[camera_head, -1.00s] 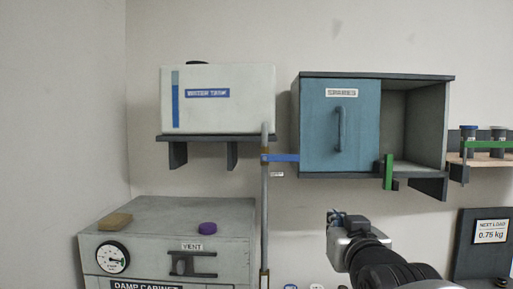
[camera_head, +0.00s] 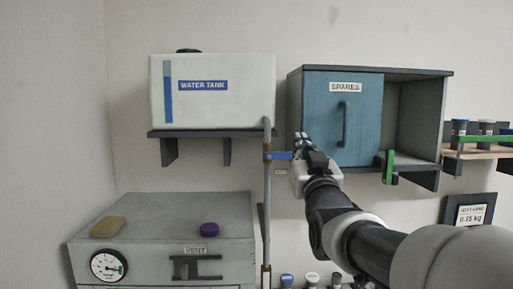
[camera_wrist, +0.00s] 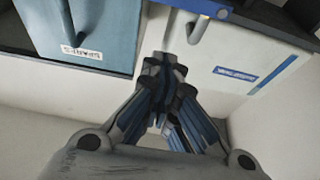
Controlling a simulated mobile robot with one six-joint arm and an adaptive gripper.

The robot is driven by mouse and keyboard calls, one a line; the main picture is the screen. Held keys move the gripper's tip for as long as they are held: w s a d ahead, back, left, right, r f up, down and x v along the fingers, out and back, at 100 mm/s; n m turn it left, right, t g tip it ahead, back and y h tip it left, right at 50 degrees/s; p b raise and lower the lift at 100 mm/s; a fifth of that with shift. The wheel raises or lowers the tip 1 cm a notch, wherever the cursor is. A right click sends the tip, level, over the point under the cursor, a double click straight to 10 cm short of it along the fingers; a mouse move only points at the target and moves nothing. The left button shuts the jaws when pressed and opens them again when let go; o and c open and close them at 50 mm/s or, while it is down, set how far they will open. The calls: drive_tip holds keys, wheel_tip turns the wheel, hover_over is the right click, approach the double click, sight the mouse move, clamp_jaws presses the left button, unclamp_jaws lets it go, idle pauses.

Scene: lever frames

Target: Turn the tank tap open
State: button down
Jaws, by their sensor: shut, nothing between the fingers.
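The tank tap has a blue lever (camera_head: 281,155) that sticks out level to the right from the vertical grey pipe (camera_head: 266,205) below the white water tank (camera_head: 215,110). In the wrist view the lever (camera_wrist: 190,6) crosses the top edge, with a round pivot at its right end. My gripper (camera_head: 301,138) is shut and empty, at the lever's right end in the head view. In the wrist view its closed fingertips (camera_wrist: 164,62) are a little below the lever in the picture. I cannot tell whether they touch it. The lever's free end is partly hidden.
The spares cupboard (camera_head: 342,120), with a blue door, is on the wall just right of my gripper. A grey cabinet (camera_head: 160,225) with a gauge (camera_head: 108,266), a sponge (camera_head: 107,227) and a purple cap (camera_head: 209,230) stands below the tank. Bare wall lies between.

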wheel_tip(320, 180, up, 2)
drive_tip(key=r+p, duration=0.1)
drive_tip(key=p, duration=0.1)
hover_over(285, 155)
drive_tip(key=s+d, duration=0.1)
drive_tip(key=d, duration=0.1)
drive_tip(key=shift+s+f+b, duration=0.2)
drive_tip(key=shift+f+b, duration=0.05)
drive_tip(key=shift+f, duration=0.85)
drive_tip(key=shift+s+f+b, duration=0.2)
drive_tip(key=shift+f+b, duration=0.05)
drive_tip(key=shift+f, duration=0.85)
drive_tip(key=shift+d+f+m+h+b, duration=0.1)
drive_tip(key=shift+f+m+h+b, duration=0.25)
drive_tip(key=shift+m+b, duration=0.35)
drive_tip(key=a+f+m+g+h+b, duration=0.1)
drive_tip(key=f+m, duration=0.3)
drive_tip(key=m, duration=0.6)
drive_tip(key=a+f+m+g+h+b, duration=0.1)
drive_tip(key=f+m+g+h, duration=0.3)
drive_tip(key=m, duration=0.6)
drive_tip(key=shift+a+f+m, duration=0.25)
drive_tip(key=shift+a+m, duration=0.15)
drive_tip(key=shift+a, duration=0.45)
